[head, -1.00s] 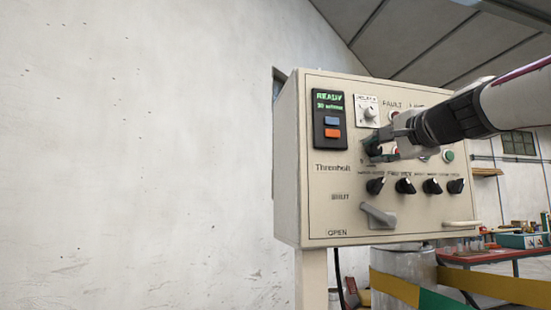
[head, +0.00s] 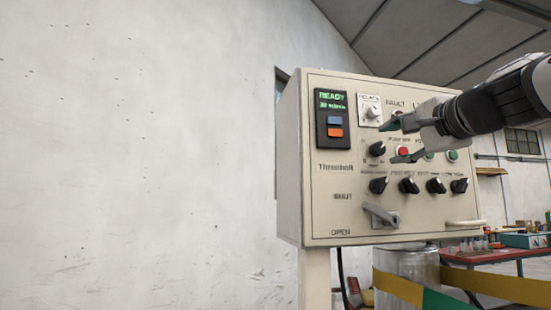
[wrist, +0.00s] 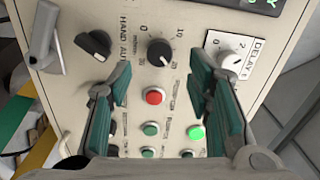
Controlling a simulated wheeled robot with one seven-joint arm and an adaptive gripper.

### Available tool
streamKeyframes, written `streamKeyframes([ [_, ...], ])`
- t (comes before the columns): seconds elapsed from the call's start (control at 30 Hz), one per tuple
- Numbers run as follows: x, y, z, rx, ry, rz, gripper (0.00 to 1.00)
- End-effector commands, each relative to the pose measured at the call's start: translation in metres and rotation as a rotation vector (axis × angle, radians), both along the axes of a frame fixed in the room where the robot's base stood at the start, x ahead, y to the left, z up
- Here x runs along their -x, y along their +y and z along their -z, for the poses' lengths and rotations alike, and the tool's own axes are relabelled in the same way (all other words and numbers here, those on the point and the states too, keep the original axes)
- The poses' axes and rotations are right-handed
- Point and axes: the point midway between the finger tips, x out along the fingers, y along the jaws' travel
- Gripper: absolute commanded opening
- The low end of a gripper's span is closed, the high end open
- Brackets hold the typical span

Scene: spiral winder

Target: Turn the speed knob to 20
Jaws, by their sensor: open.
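The speed knob (head: 377,149) is a small black round knob on the beige panel front, left of my gripper in the head view. In the wrist view the knob (wrist: 159,53) shows with 0 and 10 printed above it and smaller marks below. Its white mark is too small to read surely. My gripper (head: 390,141) is open and empty, its green-padded fingers pointing at the panel and standing off from the knob. In the wrist view the fingers (wrist: 160,68) lie either side of the line to the knob, touching nothing.
The panel (head: 330,215) carries a lit READY display (head: 331,102), a white delay dial (head: 369,112) and several black selectors below. A red button (wrist: 154,97) and green buttons sit beside the knob. A grey lever (head: 381,216) sticks out low. Free room lies left of the panel.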

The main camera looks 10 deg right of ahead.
Motion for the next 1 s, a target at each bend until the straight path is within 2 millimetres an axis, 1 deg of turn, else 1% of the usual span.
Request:
streamKeyframes([
  [0.03, 0.013, 0.0, -0.001, 0.001, -0.002, 0.001, 0.46],
  [0.2, 0.044, 0.0, 0.0, 0.001, -0.001, 0.002, 0.46],
  [0.3, 0.056, 0.0, 0.0, 0.0, -0.001, 0.002, 0.46],
  [0.4, 0.064, 0.0, 0.0, 0.001, 0.0, 0.002, 0.46],
  [0.53, 0.068, 0.0, 0.001, 0.001, 0.001, 0.001, 0.46],
  [1.0, 0.068, 0.0, 0.001, 0.001, 0.001, 0.001, 0.46],
])
